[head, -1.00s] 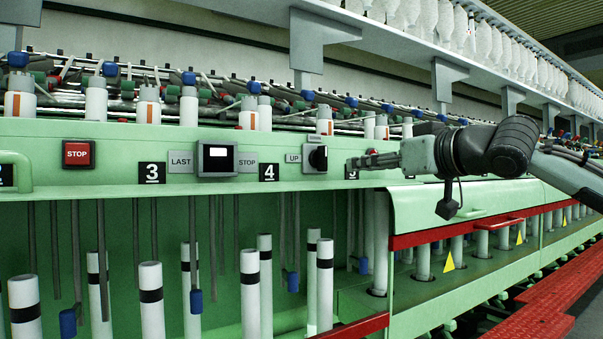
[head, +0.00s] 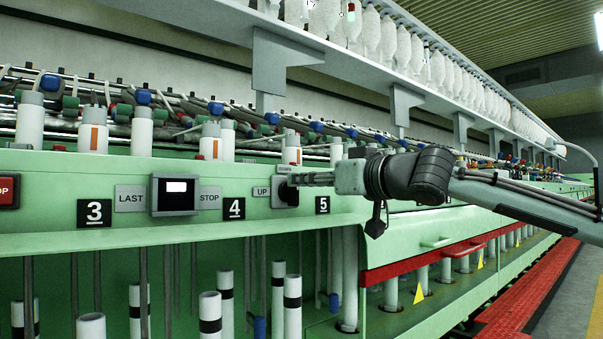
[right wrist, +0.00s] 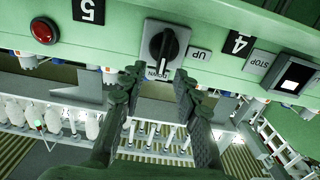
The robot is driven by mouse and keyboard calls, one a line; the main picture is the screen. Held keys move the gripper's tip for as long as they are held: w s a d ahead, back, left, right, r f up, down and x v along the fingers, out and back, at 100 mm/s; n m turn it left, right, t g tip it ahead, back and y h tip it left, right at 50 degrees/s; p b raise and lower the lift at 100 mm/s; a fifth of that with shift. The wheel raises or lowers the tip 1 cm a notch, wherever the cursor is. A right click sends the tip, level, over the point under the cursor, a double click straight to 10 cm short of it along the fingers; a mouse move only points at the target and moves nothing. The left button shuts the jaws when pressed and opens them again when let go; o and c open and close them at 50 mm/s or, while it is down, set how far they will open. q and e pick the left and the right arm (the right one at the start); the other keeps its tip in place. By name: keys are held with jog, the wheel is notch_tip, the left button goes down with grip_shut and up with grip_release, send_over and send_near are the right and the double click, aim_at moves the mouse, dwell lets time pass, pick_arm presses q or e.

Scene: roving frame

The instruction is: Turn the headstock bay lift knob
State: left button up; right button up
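The lift knob is a black rotary knob (right wrist: 163,46) on a small light grey plate, beside an UP label (right wrist: 199,54) on the green panel. The wrist picture is upside down. In the head view the knob (head: 286,193) is partly covered by my right gripper (head: 296,179). In the right wrist view, my right gripper (right wrist: 158,84) is open, its two dark fingers spread apart with their tips just short of the knob. Nothing is between the fingers. I cannot tell whether a fingertip touches the plate. My left gripper is not in view.
A display box (head: 176,194) stands out from the panel between the LAST and STOP labels. A red button (right wrist: 44,30) is near the number 5 sign. Spindles and bobbins (head: 212,140) line the machine above the panel. A red rail (head: 410,262) runs below right.

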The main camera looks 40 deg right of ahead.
jog(key=shift+w+a, duration=0.15)
jog(key=shift+w, duration=0.95)
grip_shut()
